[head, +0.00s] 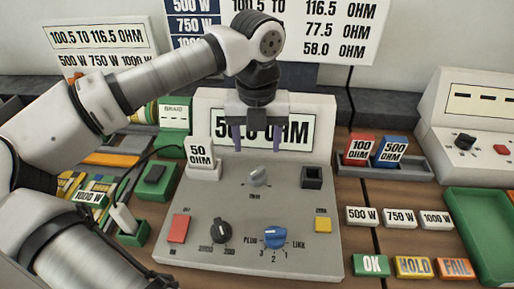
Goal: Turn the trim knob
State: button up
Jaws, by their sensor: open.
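The trim knob appears to be the grey knob (258,176) in the upper middle of the grey meter panel (290,200); the small label under it is too blurred to read surely. My gripper (257,138) points down with its two dark fingers apart and nothing between them. It appears above and behind the grey knob in the picture, apart from it, and hides the middle of the meter display (300,130), which ends in "OHM".
The panel also has a black knob (221,231), a blue selector (275,238), a red button (179,229), a yellow button (323,224) and a black socket (312,177). A white 50 OHM block (200,153) stands at its left. Red (361,149) and blue (391,151) blocks stand right.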

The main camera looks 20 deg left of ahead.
notch_tip(320, 180, up, 5)
jog(key=shift+f+p, duration=0.2)
jog(key=shift+p, duration=0.65)
